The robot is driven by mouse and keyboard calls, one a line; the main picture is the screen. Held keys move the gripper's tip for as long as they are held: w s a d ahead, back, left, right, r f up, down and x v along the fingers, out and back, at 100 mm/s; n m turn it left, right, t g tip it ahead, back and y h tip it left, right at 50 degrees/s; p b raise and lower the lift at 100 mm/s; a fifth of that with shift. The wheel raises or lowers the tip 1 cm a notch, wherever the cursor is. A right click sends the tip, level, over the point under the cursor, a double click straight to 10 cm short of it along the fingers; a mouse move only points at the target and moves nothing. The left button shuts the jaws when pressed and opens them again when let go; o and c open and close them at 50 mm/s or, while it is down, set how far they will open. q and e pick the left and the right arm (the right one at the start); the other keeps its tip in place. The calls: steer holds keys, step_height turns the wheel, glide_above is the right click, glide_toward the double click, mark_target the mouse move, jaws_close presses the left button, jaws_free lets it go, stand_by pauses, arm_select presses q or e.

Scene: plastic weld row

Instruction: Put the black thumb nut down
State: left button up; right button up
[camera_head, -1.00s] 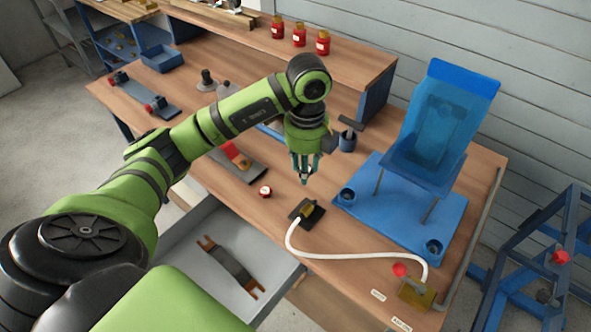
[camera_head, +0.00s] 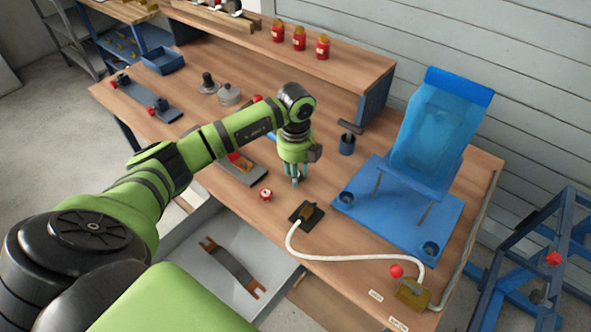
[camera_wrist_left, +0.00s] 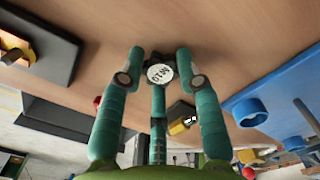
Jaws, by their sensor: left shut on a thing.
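My left gripper (camera_head: 295,181) is low over the wooden bench, between the small red item and the black pad with a yellow block. In the left wrist view its three teal fingers (camera_wrist_left: 160,80) are shut around the black thumb nut (camera_wrist_left: 160,72), a small round piece with a dark rim and a white face marked M10. The nut is too small to make out in the head view. I cannot tell whether it touches the bench. My right gripper is not in view.
A red item (camera_head: 266,194) with a white top stands left of the gripper. A black pad (camera_head: 302,220) with a white hose lies to the right. The blue fixture (camera_head: 435,225) stands farther right. An open grey drawer (camera_head: 195,262) is in front. Some bench around the gripper is bare.

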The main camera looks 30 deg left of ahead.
arm_select(q)
steer(key=shift+f, duration=0.15)
steer(key=o, duration=1)
steer(key=shift+o, duration=0.2)
steer(key=shift+r, duration=0.5)
step_height(320, 180, up, 12)
steer(key=b, duration=0.2)
steer(key=shift+f, duration=0.25)
steer(key=shift+s+f, duration=0.1)
steer(key=shift+f, duration=0.05)
